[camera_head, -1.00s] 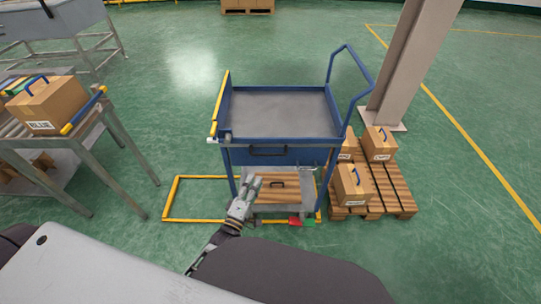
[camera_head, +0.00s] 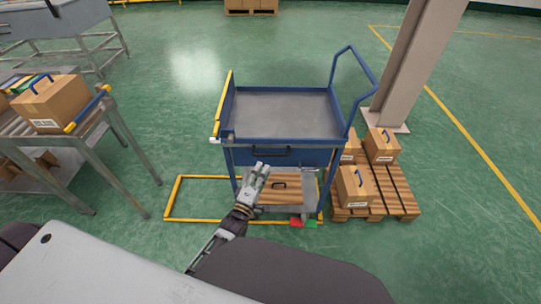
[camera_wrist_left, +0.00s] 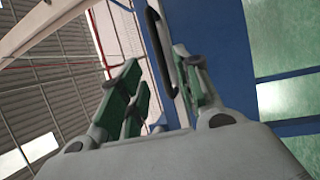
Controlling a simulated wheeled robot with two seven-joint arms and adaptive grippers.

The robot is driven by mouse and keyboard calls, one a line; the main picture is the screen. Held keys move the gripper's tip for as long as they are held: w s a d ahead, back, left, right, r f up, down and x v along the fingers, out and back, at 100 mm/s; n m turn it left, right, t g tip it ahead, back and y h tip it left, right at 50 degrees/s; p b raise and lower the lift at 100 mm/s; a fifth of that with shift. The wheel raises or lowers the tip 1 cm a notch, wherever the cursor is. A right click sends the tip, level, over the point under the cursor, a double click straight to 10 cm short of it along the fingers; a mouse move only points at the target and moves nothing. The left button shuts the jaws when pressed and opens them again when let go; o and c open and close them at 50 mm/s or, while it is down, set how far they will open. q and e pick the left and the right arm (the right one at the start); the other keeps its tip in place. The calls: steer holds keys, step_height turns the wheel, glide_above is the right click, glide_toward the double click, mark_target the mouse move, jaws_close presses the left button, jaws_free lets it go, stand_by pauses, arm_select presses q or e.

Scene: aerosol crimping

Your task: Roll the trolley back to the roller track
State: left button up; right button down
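The blue trolley (camera_head: 285,130) stands in the middle of the head view. It has an empty grey top tray, a yellow bar on its left edge, and a tall blue push handle (camera_head: 355,75) at its right. A black pull handle (camera_head: 262,151) is on its front panel; it also shows in the left wrist view (camera_wrist_left: 162,45). My left gripper (camera_head: 260,169) is just below and in front of that pull handle. Its fingers (camera_wrist_left: 160,95) are spread, with the handle beyond them. The roller track (camera_head: 15,127) stands at the left. My right gripper is not in view.
A carton (camera_head: 50,103) sits on the roller track behind a yellow end bar. A yellow floor frame (camera_head: 172,198) lies partly under the trolley. A pallet (camera_head: 400,195) with cartons and a pillar (camera_head: 410,70) stand close at the right. Floor between track and trolley is clear.

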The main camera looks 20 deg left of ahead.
mark_target(270, 155)
arm_select(q)
steer(key=shift+x, duration=4.25)
jaws_close()
